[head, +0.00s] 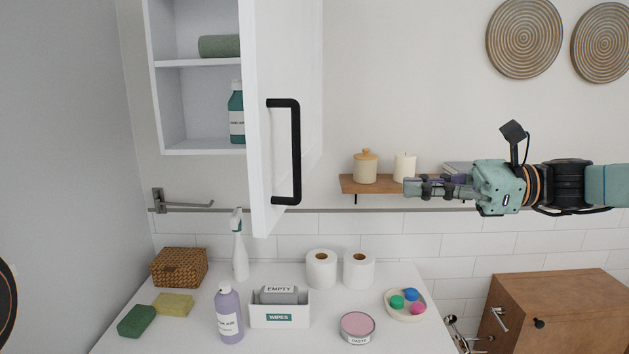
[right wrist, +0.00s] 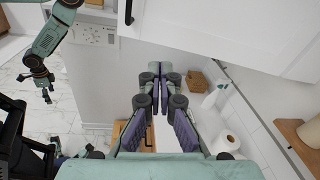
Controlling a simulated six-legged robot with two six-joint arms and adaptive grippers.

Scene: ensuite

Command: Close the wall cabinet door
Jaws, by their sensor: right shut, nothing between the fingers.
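The white wall cabinet (head: 195,105) hangs at the upper left in the head view. Its white door (head: 268,60) stands open and juts out towards me, with a black bar handle (head: 297,150) on the face turned right. In the right wrist view, the door (right wrist: 220,35) fills the top, with part of its black handle (right wrist: 128,12). My right gripper (head: 408,188) is shut and empty, right of the door and apart from it; it also shows in the right wrist view (right wrist: 154,68). My left gripper (right wrist: 38,88) is small at the upper left there; its jaw state is unclear.
Inside the cabinet are a green roll (head: 219,46) and a teal bottle (head: 236,115). A wooden shelf (head: 385,187) with jars lies behind my right gripper. The white counter (head: 210,345) below holds a spray bottle (head: 239,250), a basket (head: 180,267) and paper rolls (head: 321,272).

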